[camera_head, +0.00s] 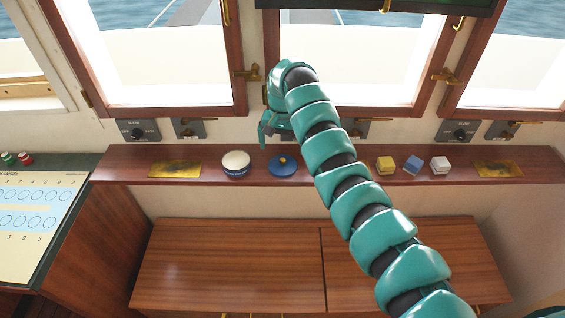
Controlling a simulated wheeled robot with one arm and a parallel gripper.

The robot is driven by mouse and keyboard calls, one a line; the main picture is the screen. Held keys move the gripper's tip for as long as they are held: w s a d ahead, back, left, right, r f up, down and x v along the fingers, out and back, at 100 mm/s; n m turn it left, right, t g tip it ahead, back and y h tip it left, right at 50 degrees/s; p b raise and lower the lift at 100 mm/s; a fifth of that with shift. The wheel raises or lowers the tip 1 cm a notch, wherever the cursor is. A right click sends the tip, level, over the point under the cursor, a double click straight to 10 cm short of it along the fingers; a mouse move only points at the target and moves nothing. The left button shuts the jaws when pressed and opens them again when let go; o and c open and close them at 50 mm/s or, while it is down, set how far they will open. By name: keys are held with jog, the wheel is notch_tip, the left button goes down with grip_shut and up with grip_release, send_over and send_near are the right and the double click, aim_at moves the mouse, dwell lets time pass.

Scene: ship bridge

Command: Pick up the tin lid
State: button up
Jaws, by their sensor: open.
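The tin lid (283,166) is a flat blue disc with a small gold knob. It lies on the wooden shelf under the windows, right of a round blue tin (236,165) with a pale top. My gripper (274,139) is open and points down above and slightly behind the lid, apart from it as far as I can see. One finger shows at its left; the other side is partly hidden by my own wrist.
Yellow, blue and white blocks (385,166) (413,165) (440,165) stand to the right on the shelf (336,178). Brass plates (174,169) (498,169) lie near both ends. Windows and wall switches (138,131) are behind. A wooden cabinet (230,265) stands below.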

aim_at(283, 159)
jog(key=shift+f+p, duration=1.7)
jog(key=shift+f, duration=1.55)
jog(key=c, duration=0.7)
